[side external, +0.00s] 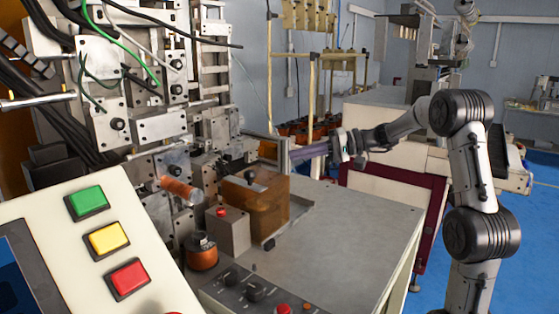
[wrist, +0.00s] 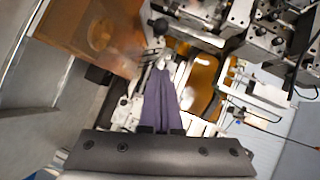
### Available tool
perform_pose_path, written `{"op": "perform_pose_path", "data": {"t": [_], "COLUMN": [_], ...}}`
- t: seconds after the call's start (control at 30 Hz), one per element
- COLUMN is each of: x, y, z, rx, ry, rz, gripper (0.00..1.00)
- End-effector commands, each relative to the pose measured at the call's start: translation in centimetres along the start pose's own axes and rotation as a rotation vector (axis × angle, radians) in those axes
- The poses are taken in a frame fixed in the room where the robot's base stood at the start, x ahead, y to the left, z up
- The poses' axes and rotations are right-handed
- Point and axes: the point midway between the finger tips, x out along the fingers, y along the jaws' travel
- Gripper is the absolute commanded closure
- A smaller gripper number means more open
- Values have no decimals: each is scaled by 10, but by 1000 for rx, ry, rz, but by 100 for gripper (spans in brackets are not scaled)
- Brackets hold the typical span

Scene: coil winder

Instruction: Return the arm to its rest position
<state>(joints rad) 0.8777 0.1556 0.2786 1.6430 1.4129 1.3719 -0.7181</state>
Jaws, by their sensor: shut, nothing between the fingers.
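My gripper (side external: 295,155) has long purple fingers and is shut and empty. In the side external view it points left, with its tips near the upright metal post behind the amber box. My arm reaches in from the right above the grey machine table (side external: 350,225). In the wrist view the purple fingers of my gripper (wrist: 161,68) lie together and point up the picture, towards pale metal parts of the winder. I cannot tell from these views whether the tips touch anything.
The coil winder (side external: 165,125) stands left with an orange coil (side external: 180,189). An amber box (side external: 262,207) is close to my gripper; an amber panel (wrist: 95,35) shows in the wrist view. A copper spool (side external: 201,253) and control panel (side external: 95,245) are in front. The table's right part is clear.

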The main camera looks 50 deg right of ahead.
Motion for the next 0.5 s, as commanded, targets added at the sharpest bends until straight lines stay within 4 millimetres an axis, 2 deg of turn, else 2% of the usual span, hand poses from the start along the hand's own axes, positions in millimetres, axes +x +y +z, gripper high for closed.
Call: {"op": "perform_pose_path", "data": {"t": [0.1, 0.2, 0.4, 0.5], "x": [-20, -30, -37, -33], "y": [0, 0, 0, -2], "z": [-1, -1, 0, 2], "rx": [-1, -1, -1, -4], "ry": [5, 4, 2, -8], "rz": [1, 1, 0, -2], "gripper": [100, 100, 100, 100]}}
